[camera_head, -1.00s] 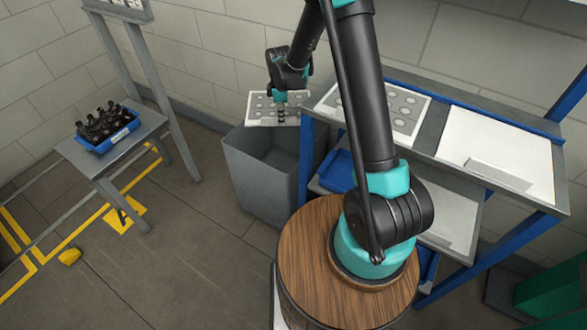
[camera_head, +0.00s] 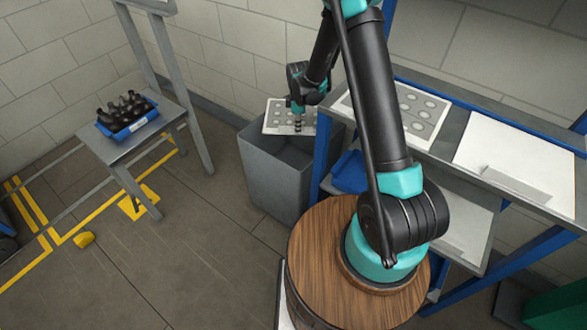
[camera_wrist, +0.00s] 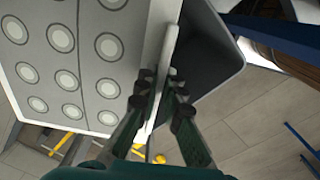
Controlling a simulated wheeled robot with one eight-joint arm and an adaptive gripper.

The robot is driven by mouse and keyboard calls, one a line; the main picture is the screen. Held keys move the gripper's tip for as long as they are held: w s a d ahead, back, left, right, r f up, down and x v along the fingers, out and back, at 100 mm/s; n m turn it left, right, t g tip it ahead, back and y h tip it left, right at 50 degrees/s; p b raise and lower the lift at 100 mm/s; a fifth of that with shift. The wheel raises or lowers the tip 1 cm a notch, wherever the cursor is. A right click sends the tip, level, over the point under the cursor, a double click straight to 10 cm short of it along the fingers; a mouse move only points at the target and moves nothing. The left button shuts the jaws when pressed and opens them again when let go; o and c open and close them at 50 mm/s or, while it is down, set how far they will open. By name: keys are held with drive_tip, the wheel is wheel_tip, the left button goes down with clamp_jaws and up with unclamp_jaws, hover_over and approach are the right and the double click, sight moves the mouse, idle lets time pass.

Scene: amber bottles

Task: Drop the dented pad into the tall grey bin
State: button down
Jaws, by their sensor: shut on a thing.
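The pad (camera_head: 279,115) is a pale sheet with rows of grey round cups, held tilted above the bin's back side. In the wrist view, the pad (camera_wrist: 88,80) fills the upper left, with a line running across its face. My gripper (camera_head: 298,122) is shut on the pad's pale upright ridge; its fingers (camera_wrist: 160,98) show on both sides of it in the wrist view. The tall grey bin (camera_head: 270,178) stands on the floor below, open at the top. Its dark inside (camera_wrist: 212,55) shows beside the pad in the wrist view. The bin's floor is not clearly visible.
A blue-framed rack (camera_head: 464,118) stands right of the bin, with another cupped pad (camera_head: 418,112) and a white sheet (camera_head: 515,160) on top. A blue crate (camera_head: 128,124) of dark bottles sits on a small table at left. Floor between is mostly clear.

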drive_tip(key=c, duration=1.6)
unclamp_jaws()
wheel_tip(320, 180, up, 12)
